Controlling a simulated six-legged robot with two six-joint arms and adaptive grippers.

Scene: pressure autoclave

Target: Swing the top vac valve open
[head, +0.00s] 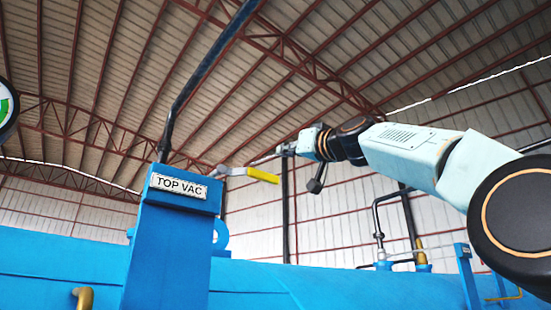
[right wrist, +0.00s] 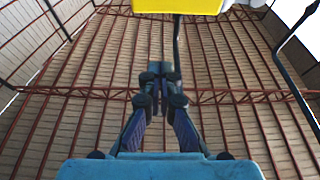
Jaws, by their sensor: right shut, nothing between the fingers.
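The top vac valve's lever is grey with a yellow grip (head: 263,175), pointing right from behind the top of the blue post with the TOP VAC sign (head: 180,187). The yellow grip also shows cut off at the top edge of the right wrist view (right wrist: 178,6). My right gripper (head: 286,150) reaches in from the right, just above and right of the grip. In the right wrist view its dark fingers (right wrist: 157,86) are shut with nothing between them, apart from the grip in the picture. The valve body is mostly hidden behind the post. My left gripper is not in view.
A dark pipe (head: 183,98) rises from the post toward the roof. The blue autoclave vessel (head: 60,263) spans the bottom. A gauge (head: 6,105) is cut off at the left. Another pipe (head: 377,218) and a blue post (head: 466,272) stand at right.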

